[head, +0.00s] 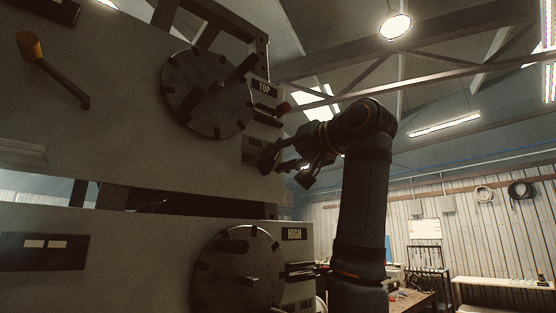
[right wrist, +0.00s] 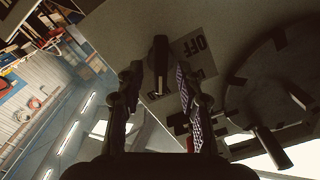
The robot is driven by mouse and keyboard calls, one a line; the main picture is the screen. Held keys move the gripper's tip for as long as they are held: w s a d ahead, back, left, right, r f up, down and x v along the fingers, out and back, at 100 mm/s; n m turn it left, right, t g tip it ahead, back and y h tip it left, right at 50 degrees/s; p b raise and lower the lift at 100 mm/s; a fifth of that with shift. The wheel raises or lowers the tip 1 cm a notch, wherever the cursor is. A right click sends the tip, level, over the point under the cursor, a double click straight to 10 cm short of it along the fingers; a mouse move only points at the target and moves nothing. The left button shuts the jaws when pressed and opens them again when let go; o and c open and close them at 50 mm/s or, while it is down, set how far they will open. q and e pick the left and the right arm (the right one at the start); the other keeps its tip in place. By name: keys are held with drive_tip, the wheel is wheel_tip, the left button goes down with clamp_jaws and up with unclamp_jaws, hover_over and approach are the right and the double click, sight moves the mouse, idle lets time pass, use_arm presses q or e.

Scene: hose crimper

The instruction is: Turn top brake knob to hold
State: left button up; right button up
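The top brake knob (head: 268,158) is a small dark knob on the upper grey panel (head: 120,130), beside a small label whose wording is hard to read. In the right wrist view the knob (right wrist: 160,65) stands between and just beyond my fingertips, near a label (right wrist: 198,50) reading OFF. My right gripper (head: 281,163) is at the knob from the right. In the right wrist view its two fingers (right wrist: 158,84) are apart, with a gap on each side of the knob; contact is not visible. My left gripper is out of view.
A large dark dial (head: 207,92) marked TOP, with a protruding bar, sits above left of the knob. A second dial (head: 238,275) marked HIGH is below. A yellow-ended crank (head: 55,72) is upper left. Open room lies right.

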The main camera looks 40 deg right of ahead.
drive_tip(key=s, duration=0.7)
drive_tip(key=shift+s+d, duration=0.2)
drive_tip(key=shift+d, duration=0.1)
drive_tip(key=shift+w, duration=0.1)
